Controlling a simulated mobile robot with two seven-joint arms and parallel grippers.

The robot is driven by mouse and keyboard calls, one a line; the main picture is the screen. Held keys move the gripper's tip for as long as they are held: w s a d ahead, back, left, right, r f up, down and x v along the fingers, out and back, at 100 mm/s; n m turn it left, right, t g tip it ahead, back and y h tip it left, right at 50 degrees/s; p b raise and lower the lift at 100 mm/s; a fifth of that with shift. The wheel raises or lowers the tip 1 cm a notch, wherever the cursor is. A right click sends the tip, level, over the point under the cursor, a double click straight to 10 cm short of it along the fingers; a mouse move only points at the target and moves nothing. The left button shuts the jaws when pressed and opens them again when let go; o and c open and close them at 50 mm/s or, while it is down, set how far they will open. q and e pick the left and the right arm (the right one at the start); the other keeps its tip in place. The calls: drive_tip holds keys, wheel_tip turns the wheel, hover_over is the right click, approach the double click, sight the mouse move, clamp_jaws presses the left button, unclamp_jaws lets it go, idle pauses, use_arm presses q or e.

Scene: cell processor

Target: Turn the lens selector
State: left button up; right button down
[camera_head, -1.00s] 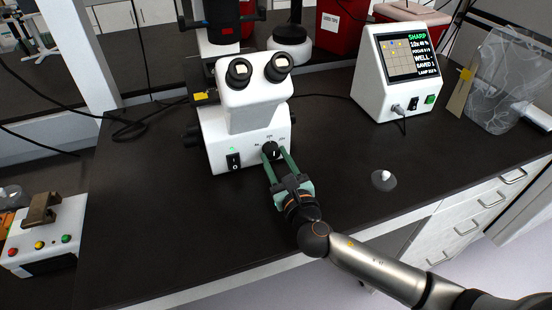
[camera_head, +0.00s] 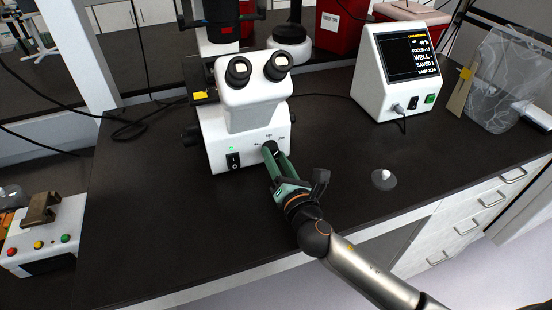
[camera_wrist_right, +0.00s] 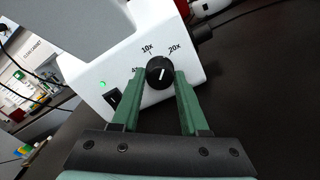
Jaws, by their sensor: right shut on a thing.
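The lens selector is a black knob on the front of the white microscope (camera_head: 243,105). In the right wrist view the knob (camera_wrist_right: 160,73) shows a white pointer line, with the marks 4x, 10x and 20x around it. The pointer appears to lie between 10x and 20x, though the camera is tilted. My right gripper (camera_head: 270,148) is at the knob, its green fingers one on each side of it, shut on it. The gripper is rolled relative to the microscope front. The fingers partly hide the knob in the head view. My left gripper is not in view.
A black power switch (camera_head: 233,160) with a green light sits left of the knob. A white monitor box (camera_head: 391,80) stands at the back right. A grey disc with a white knob (camera_head: 384,179) lies on the dark bench (camera_head: 190,240). The front of the bench is mostly clear.

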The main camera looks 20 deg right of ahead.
drive_tip(key=shift+m, duration=1.4)
drive_tip(key=shift+c, duration=2.1)
unclamp_jaws()
